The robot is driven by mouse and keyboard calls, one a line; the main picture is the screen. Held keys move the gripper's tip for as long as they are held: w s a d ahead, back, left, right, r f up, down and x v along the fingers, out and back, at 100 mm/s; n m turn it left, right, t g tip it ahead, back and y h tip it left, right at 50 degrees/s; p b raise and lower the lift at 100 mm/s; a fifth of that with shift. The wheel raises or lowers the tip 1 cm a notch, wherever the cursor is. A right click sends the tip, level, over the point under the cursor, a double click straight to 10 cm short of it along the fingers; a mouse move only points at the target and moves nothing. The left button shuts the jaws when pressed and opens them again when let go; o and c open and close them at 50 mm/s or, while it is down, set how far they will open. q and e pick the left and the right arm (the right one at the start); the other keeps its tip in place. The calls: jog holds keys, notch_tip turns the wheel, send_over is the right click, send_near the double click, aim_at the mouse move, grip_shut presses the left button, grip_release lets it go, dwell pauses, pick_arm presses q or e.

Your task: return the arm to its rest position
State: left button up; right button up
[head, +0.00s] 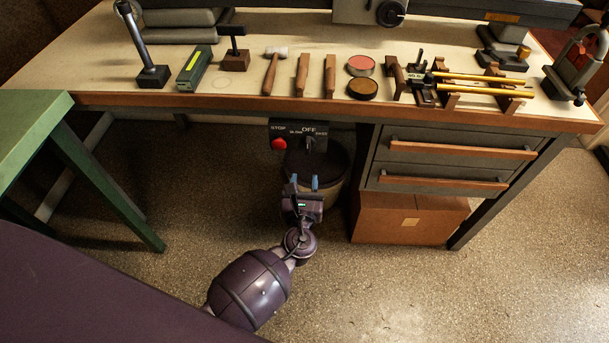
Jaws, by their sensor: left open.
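My left gripper (304,184) is in the head view, in front of the workbench (230,100) and below its front edge. Its two blue-tipped fingers stand apart with nothing visible between them. It points toward the bench, in front of a dark round bin (325,165) under the bench. My left arm is a purple, rounded link reaching up from the lower left. My right gripper is not in view.
On the bench lie a mallet (271,74), wooden blocks, two round tins (361,66) and brass tubes (480,83) on a stand. A control box (298,135) hangs under the edge. Drawers (452,165) and a cardboard box (408,218) stand right; a green table (30,125) stands left.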

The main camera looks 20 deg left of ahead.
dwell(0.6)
pick_arm(q)
jog(key=s+a+r+n+g+h+p, duration=0.1)
jog(key=s+a+n, duration=0.4)
jog(key=s+n, duration=0.8)
jog(key=s+a+n+g+h+p, duration=0.4)
jog(key=s+n, duration=1)
jog(key=n, duration=0.4)
jog(key=shift+a+r+n+g+p, duration=0.35)
jog(key=shift+a+g, duration=0.25)
jog(key=shift+g, duration=0.1)
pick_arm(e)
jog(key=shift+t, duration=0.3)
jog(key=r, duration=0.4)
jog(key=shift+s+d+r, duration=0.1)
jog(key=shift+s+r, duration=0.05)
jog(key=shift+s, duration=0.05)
